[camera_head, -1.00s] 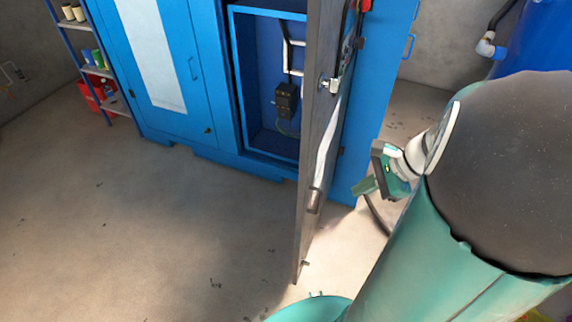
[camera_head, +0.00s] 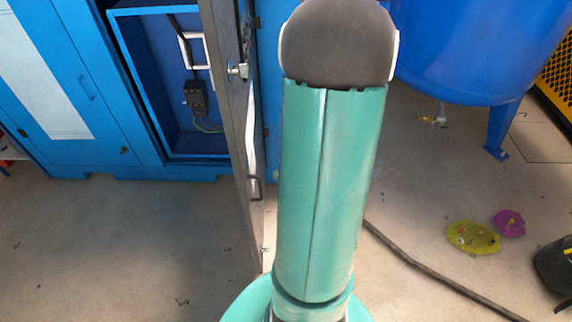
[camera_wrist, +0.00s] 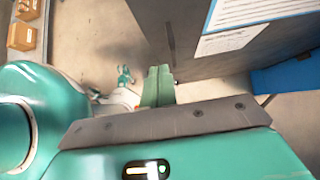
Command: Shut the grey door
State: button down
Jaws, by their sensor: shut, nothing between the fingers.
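The grey door (camera_head: 232,120) stands open in the head view, swung out from the blue cabinet and seen nearly edge-on. Its latch hardware (camera_head: 238,70) and a lower handle (camera_head: 255,187) show on it. Left of it, the cabinet's opening (camera_head: 196,145) is uncovered. My arm stands just right of the door and hides my gripper in this view. In the wrist view my gripper (camera_wrist: 158,72) has its green fingers together with nothing between them. A grey panel (camera_wrist: 188,25) with white sheets, apparently the door, lies beyond and right of the fingers; I cannot tell whether they touch.
The blue cabinet (camera_head: 60,90) fills the back left. A blue tank (camera_head: 480,45) on legs stands at the back right. A dark hose (camera_head: 430,268) crosses the floor at right, near a yellow mat (camera_head: 473,237) and a purple item (camera_head: 509,223). Floor at front left is clear.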

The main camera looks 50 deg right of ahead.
aim_at(246, 185)
jog(key=w+a+f, duration=0.2)
jog(key=w, duration=0.1)
jog(key=w+a, duration=0.1)
jog(key=a, duration=0.1)
jog(key=shift+w+f, duration=0.4)
jog(key=shift+w+a, duration=0.25)
jog(key=shift+w, duration=0.05)
jog(key=shift+w, duration=0.1)
